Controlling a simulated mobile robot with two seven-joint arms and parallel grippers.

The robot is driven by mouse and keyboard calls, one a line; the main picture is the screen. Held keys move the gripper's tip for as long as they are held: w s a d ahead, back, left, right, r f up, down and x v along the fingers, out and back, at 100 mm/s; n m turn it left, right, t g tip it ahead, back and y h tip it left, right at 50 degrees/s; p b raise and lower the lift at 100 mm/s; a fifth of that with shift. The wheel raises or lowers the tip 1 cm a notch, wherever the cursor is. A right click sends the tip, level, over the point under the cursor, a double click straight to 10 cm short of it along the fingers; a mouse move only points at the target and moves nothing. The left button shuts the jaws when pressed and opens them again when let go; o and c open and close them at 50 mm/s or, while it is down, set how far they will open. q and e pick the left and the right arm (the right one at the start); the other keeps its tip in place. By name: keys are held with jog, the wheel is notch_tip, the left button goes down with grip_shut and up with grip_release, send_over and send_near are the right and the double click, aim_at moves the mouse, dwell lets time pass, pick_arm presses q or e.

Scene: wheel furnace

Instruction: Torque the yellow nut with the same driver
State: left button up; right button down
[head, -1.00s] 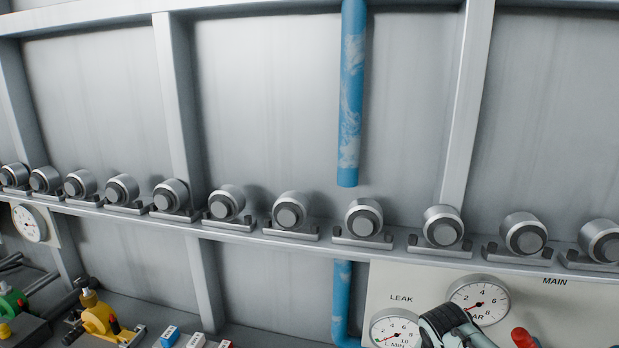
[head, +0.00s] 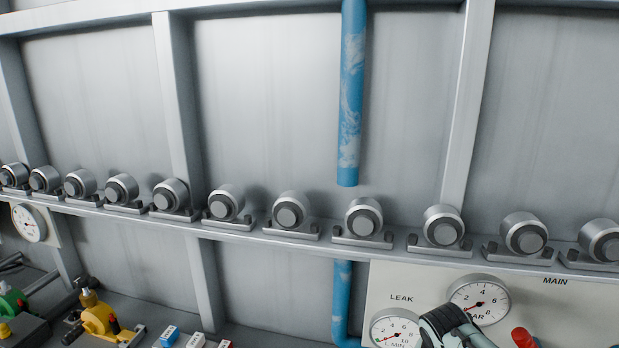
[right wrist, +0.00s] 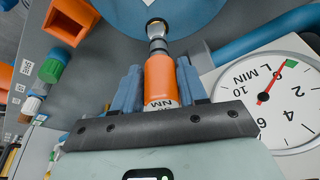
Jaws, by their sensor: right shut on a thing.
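In the right wrist view my right gripper (right wrist: 155,98) is shut on an orange driver (right wrist: 159,80) marked "NM", its blue fingers on either side of the handle. The driver's metal shaft (right wrist: 157,42) points away toward a round blue surface (right wrist: 190,12). A small dark socket or nut with a pale rim (right wrist: 156,27) is at the driver's tip. Its colour and whether the tip is seated on it are unclear. I cannot make out the yellow nut for certain. My left gripper is not in view.
A leak gauge (right wrist: 270,97) sits right of the driver; it also shows in the head view (head: 393,329). A roller rail (head: 320,238) crosses the wall, with a blue pipe (head: 350,110) behind.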

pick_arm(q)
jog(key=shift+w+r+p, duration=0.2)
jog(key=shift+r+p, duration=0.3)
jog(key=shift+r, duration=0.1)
pick_arm(e)
jog(key=shift+r, duration=0.8)
jog(key=shift+r+p, duration=0.95)
jog(key=shift+r, duration=0.45)
pick_arm(q)
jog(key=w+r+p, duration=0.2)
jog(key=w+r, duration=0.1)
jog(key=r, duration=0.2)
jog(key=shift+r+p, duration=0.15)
jog(key=shift+p, duration=0.15)
pick_arm(e)
jog(key=shift+r, duration=2.15)
